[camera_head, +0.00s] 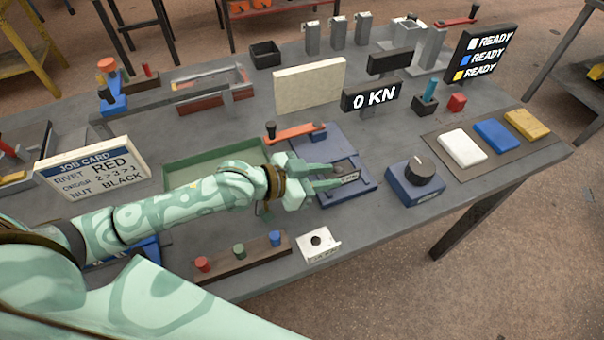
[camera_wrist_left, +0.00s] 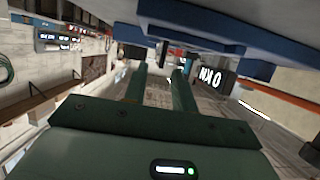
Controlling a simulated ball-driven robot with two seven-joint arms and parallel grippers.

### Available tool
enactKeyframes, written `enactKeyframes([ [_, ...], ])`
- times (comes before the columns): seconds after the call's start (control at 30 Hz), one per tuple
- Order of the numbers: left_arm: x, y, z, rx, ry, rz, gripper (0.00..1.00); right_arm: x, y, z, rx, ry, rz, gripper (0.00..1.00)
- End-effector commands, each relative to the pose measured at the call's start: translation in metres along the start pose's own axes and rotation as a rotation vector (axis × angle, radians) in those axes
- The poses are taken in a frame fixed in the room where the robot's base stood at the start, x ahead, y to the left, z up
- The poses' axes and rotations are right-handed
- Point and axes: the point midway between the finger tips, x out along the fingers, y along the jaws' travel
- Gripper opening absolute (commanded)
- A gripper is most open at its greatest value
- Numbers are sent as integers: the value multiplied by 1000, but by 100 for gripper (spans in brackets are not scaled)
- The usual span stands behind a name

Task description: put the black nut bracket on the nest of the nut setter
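My left gripper (camera_head: 337,175) reaches in from the left over a blue fixture with an orange-red lever (camera_head: 297,134), which looks like the nut setter. Its two fingers are apart in the left wrist view (camera_wrist_left: 160,70), with nothing clearly held between them. The gripper and wrist hide part of the fixture's base (camera_head: 359,196). A small white plate with a round black spot (camera_head: 318,245) lies near the front edge, below the gripper in the picture. I cannot tell whether it is the black nut bracket. My right gripper is out of view.
A rack of red, green and blue pegs (camera_head: 239,258) stands at the front. A green tray (camera_head: 184,174) lies behind my left forearm. A blue dial box (camera_head: 415,181) and colored pads (camera_head: 493,134) are to the right. The job card (camera_head: 93,167) reads nut black; a display (camera_head: 371,96) reads 0 KN.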

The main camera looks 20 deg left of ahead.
Motion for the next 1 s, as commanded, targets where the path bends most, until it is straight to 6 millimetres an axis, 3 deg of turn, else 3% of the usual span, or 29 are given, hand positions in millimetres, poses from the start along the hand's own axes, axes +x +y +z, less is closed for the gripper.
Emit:
enactKeyframes([
  [0.2, -52, 1, -1, 1, -4, 2, 27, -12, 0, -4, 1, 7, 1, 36],
  [0.4, -77, 0, 0, 1, -1, 0, 27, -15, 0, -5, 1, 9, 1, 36],
  [1.0, -80, 0, 0, 0, 0, 1, 27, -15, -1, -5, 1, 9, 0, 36],
])
